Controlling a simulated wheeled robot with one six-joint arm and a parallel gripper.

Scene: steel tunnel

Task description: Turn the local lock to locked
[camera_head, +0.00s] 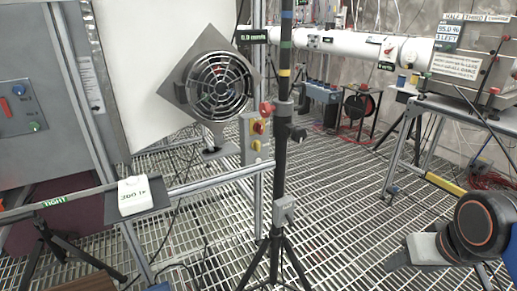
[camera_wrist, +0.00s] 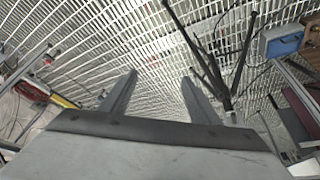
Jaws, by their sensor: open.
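A small grey control box (camera_head: 247,140) is mounted on the upright metal post left of the tripod pole. My gripper (camera_head: 392,257) is low at the right, well apart from the box. In the wrist view, my gripper (camera_wrist: 158,78) points at the grated floor, its two fingers spread with nothing between them. The control box is not clearly seen there.
A black tripod pole (camera_head: 279,150) stands just right of the box, with a red knob clamped on it. A round fan (camera_head: 220,86) is at the box's upper left. A metal rail (camera_head: 205,183) runs below. Grated floor (camera_head: 335,190) is open between pole and right-hand bench.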

